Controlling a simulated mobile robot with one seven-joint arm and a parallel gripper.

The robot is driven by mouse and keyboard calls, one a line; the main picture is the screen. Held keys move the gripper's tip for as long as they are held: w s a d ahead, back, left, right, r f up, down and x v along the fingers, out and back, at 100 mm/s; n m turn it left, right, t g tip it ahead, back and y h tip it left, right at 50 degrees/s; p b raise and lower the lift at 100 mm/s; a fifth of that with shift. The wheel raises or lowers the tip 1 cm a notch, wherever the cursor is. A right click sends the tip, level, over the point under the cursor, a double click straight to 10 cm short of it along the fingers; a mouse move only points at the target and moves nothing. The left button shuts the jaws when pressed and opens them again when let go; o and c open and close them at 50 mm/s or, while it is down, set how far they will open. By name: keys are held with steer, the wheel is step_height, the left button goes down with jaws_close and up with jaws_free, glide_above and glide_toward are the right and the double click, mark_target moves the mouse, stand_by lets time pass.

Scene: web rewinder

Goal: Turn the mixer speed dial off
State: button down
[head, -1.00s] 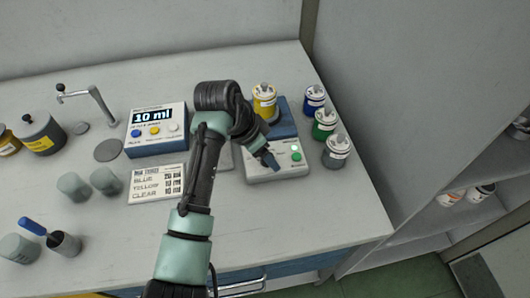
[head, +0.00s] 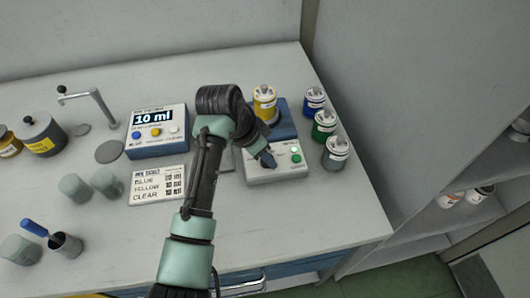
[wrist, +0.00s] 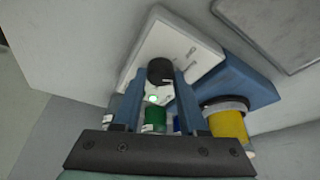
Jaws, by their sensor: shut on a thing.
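The mixer has a white control panel (head: 262,177) in front of a blue body (head: 283,118). A yellow-banded can (head: 265,104) stands on the blue body. The black speed dial (wrist: 160,71) shows between my fingertips in the wrist view; in the head view my gripper hides it. My gripper (head: 268,160) reaches down onto the panel, and its two blue fingers are shut on the dial. The dial's pointer mark cannot be made out.
Blue (head: 314,100), green (head: 325,124) and grey (head: 336,153) labelled cans stand right of the mixer. A dispenser reading 10 ml (head: 157,130) and a recipe card (head: 157,186) lie to the left. Grey cups stand further left. The front of the bench is clear.

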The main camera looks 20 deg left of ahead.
steer(key=n+p, duration=0.1)
steer(key=p, duration=0.1)
steer(key=shift+d+r+n+p, duration=0.15)
steer(key=shift+r+n+p, duration=0.15)
steer(key=shift+n, duration=0.1)
steer(key=n+y+p, duration=0.1)
steer(key=n+p, duration=0.1)
steer(key=p, duration=0.1)
steer(key=shift+s+d+t, duration=0.1)
steer(key=shift+t, duration=0.2)
steer(key=shift+f+n+y+p, duration=0.15)
steer(key=shift+n+y+p, duration=0.35)
steer(key=shift+n+p, duration=0.5)
steer(key=shift+f+n+y+p, duration=0.1)
steer(key=shift+n+y+p, duration=0.5)
steer(key=shift+n, duration=0.7)
steer(key=shift+c, duration=2.3)
jaws_free()
steer(key=p+v, duration=0.1)
steer(key=v, duration=1.2)
